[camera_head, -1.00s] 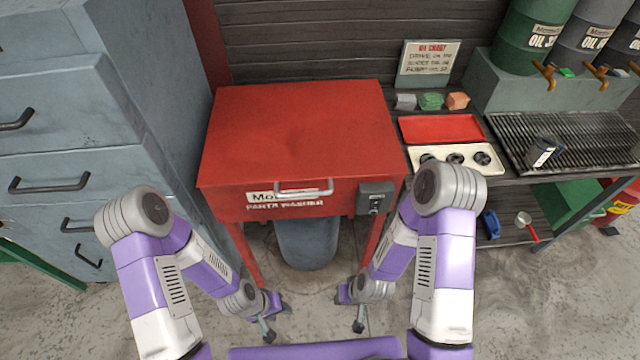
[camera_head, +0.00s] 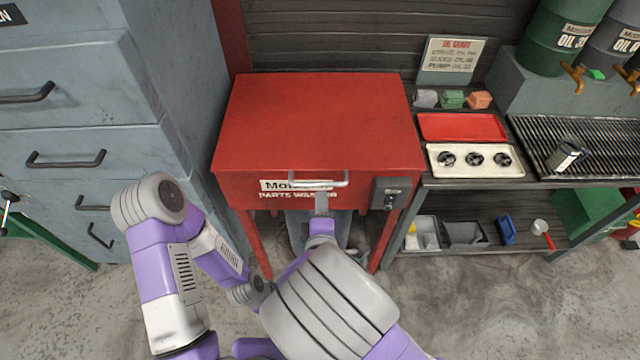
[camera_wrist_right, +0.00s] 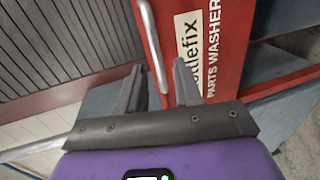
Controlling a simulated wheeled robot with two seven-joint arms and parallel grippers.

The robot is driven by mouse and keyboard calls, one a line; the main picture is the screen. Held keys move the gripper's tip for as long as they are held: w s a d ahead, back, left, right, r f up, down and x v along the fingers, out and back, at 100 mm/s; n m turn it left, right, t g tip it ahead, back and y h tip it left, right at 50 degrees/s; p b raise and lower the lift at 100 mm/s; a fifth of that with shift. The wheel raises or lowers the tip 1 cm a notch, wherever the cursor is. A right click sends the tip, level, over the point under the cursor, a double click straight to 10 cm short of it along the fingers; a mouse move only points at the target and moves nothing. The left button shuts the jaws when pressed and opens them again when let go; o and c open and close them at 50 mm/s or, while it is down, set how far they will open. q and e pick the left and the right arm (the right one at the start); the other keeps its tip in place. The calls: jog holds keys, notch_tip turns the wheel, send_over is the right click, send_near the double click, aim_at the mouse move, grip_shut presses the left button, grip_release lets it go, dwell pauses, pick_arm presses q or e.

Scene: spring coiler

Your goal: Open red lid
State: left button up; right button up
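The red lid (camera_head: 320,120) is the flat top of the red parts washer and is shut. My right gripper (camera_head: 322,200) is in front of the washer, just below the handle. In the right wrist view the right gripper (camera_wrist_right: 159,72) is open, and the handle (camera_wrist_right: 152,45) shows between its two fingers. I cannot tell if they touch it. My left arm hangs at the left; its gripper is hidden behind my right arm.
A grey drawer cabinet (camera_head: 75,100) stands close on the left. A grey switch box (camera_head: 390,193) is on the washer's front right. On the right, a workbench holds a red tray (camera_head: 462,127), a cream tray (camera_head: 475,160) and a grille (camera_head: 585,140). The air above the lid is clear.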

aim_at(320, 183)
jog(key=x, duration=0.2)
jog(key=b+x, duration=0.1)
jog(key=x, duration=0.2)
jog(key=b+x, duration=0.1)
jog(key=x, duration=0.1)
jog(key=shift+w+a+r, duration=0.1)
jog(key=shift+w+r, duration=0.15)
jog(key=shift+w, duration=0.05)
grip_shut()
